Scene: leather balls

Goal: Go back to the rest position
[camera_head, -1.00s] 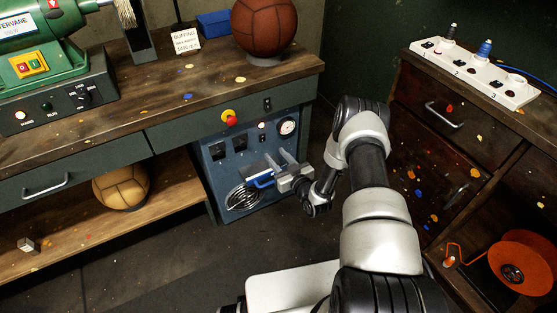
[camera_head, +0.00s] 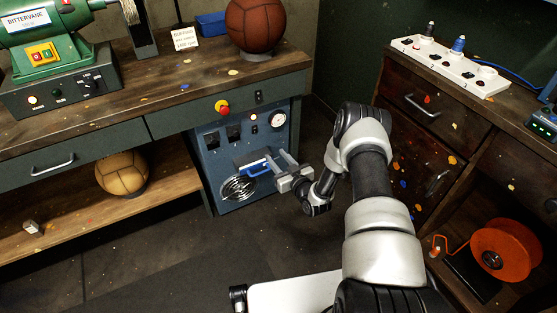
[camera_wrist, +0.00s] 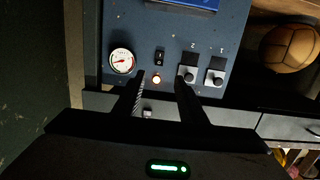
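My gripper (camera_head: 281,165) is in front of the blue-grey panel (camera_head: 207,185) under the workbench, on the end of my arm, which reaches forward and bends. In the wrist view my two dark fingers (camera_wrist: 158,92) stand apart, with nothing held between them. Beyond them is the panel with a round gauge (camera_wrist: 122,61), a lit lamp (camera_wrist: 156,79) and two numbered switches. A blue bar (camera_head: 255,169) on the panel shows beside my gripper in the head view; I cannot tell how far apart they are.
A workbench (camera_head: 205,88) on the left carries a green buffing machine (camera_head: 42,42) and a reddish leather ball (camera_head: 256,25). A tan ball (camera_head: 122,173) sits on its lower shelf. A drawer cabinet (camera_head: 420,140) with a power strip (camera_head: 450,66) and an orange reel (camera_head: 506,250) stand close on the right.

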